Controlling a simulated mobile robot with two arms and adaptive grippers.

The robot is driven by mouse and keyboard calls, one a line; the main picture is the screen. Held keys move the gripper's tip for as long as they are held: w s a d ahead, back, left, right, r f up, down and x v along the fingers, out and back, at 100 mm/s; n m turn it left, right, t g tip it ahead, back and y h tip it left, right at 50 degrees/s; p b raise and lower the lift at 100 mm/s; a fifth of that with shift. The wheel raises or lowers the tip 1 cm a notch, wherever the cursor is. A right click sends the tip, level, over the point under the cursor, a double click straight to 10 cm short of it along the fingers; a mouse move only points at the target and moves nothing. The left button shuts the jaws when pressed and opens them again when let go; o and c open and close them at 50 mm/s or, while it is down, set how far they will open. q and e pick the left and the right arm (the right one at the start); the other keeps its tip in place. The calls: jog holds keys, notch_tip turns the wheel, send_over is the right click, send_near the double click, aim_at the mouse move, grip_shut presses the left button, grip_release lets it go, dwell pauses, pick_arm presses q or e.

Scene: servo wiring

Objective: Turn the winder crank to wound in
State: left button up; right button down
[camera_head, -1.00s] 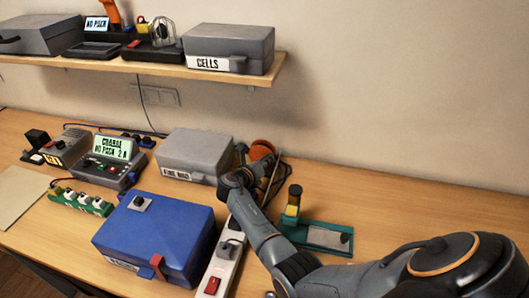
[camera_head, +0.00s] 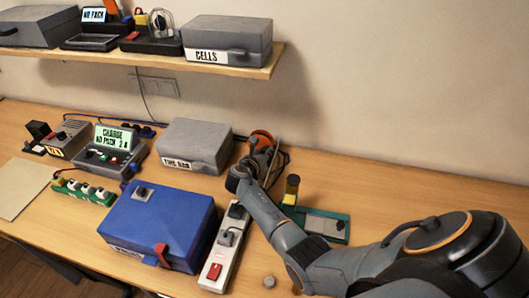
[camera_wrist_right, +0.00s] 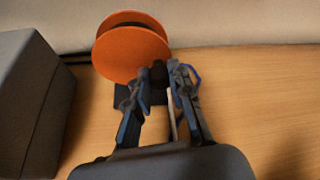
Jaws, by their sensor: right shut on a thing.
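The winder is an orange reel on a dark stand at the back of the bench, right of the grey lidded box. The reel (camera_head: 263,137) is partly hidden by my right arm in the head view. In the right wrist view the orange reel (camera_wrist_right: 131,52) stands just beyond my fingers. My right gripper (camera_wrist_right: 161,76) is shut on a small dark knob (camera_wrist_right: 158,70) in front of the reel, which looks like the crank's handle. The crank arm itself is mostly hidden by the fingers. My left gripper is not in view.
A grey box (camera_head: 195,145) stands left of the winder. A blue case (camera_head: 160,225) and a white power strip (camera_head: 222,248) lie nearer. A green tray (camera_head: 325,225) lies right of my right arm. A shelf (camera_head: 150,66) hangs above. The bench's right back is clear.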

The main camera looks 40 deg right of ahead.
jog(key=c, duration=1.2)
grip_release()
jog(key=shift+d, duration=0.1)
jog(key=v, duration=1.2)
jog(key=shift+f, duration=0.1)
jog(key=shift+w, duration=0.1)
